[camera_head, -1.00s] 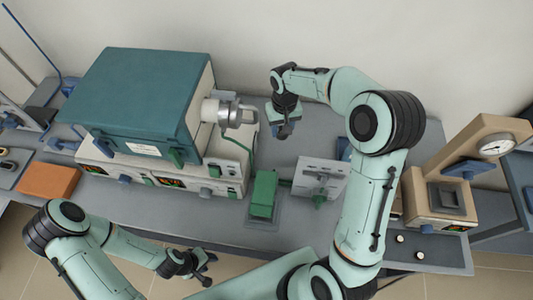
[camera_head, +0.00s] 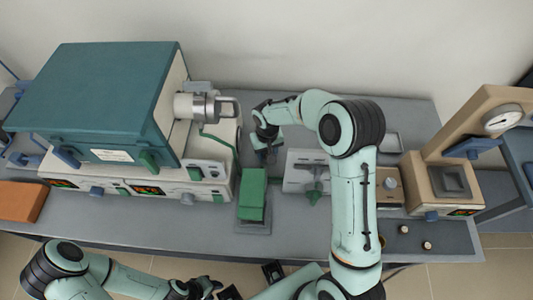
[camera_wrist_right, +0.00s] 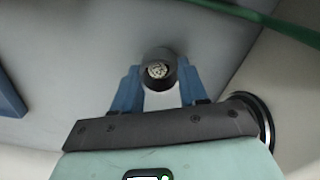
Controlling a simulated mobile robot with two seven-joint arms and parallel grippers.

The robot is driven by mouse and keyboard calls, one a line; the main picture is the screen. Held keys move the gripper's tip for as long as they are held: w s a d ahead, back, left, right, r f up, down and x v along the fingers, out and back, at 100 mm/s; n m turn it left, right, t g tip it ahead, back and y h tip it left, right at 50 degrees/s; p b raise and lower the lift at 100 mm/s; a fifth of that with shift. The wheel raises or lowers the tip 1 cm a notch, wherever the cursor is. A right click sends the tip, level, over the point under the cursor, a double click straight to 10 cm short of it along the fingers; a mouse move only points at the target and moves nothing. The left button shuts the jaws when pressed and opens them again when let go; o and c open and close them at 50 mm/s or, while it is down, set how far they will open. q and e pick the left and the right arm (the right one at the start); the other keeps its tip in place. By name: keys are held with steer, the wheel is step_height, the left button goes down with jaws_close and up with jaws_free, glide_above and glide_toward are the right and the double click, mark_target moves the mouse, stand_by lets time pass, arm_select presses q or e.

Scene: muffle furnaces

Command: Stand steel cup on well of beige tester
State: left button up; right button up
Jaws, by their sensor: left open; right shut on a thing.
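The beige tester (camera_head: 421,182) stands at the right of the bench, with a round dial on its arm. Its well (camera_head: 450,182) is a dark square recess, and nothing shows standing in it. My right gripper (camera_head: 265,155) is over the middle of the bench, left of the tester. In the right wrist view its blue fingers are shut on a round, dark grey cup (camera_wrist_right: 158,70) with pale speckled contents, which I take for the steel cup. The head view does not show the cup clearly. My left gripper (camera_head: 205,288) is open at the lower edge, in front of the bench.
A teal furnace (camera_head: 95,100) stands on beige control units at left. A green block (camera_head: 252,195) and a grey panel (camera_head: 306,172) stand between my right gripper and the bench front. My right arm spans the bench before the tester. Two small knobs (camera_head: 427,245) sit at front right.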

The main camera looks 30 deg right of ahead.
steer(key=shift+f, duration=0.2)
steer(key=shift+f, duration=0.1)
steer(key=shift+f, duration=0.15)
steer(key=o, duration=1.1)
steer(key=shift+r, duration=0.2)
